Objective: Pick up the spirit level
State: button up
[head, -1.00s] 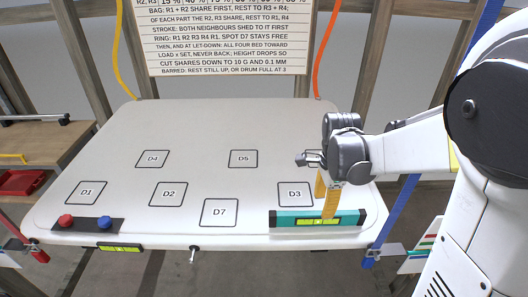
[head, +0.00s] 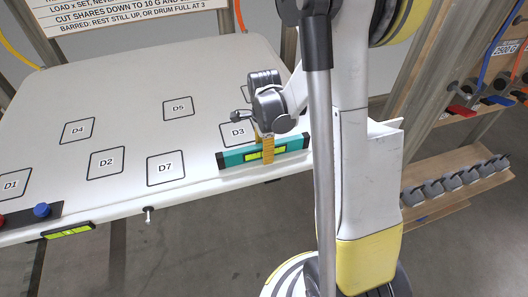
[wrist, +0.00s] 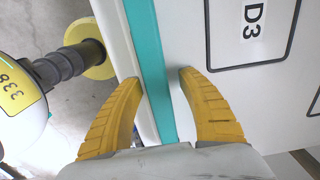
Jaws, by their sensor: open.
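The spirit level (head: 293,146), a teal bar with a yellow-green vial, lies along the front edge of the pale table top, just in front of square D3. My gripper (head: 266,154) points down over the level near its middle, with its yellow fingers open. In the wrist view, the teal top of the level (wrist: 151,70) runs between the two spread fingers of my gripper (wrist: 161,80), one on each side. A gap shows between the level and the right finger. The left finger is close to the table edge side; I cannot tell whether it touches.
The pale table (head: 130,130) carries marked squares D1, D2, D4, D5 and D7. A black strip with red and blue buttons (head: 41,210) is at its front left. A wooden shelf (head: 455,168) with several grey weights stands at the right. The table's middle is clear.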

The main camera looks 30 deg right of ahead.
grip_shut()
dwell(0.4)
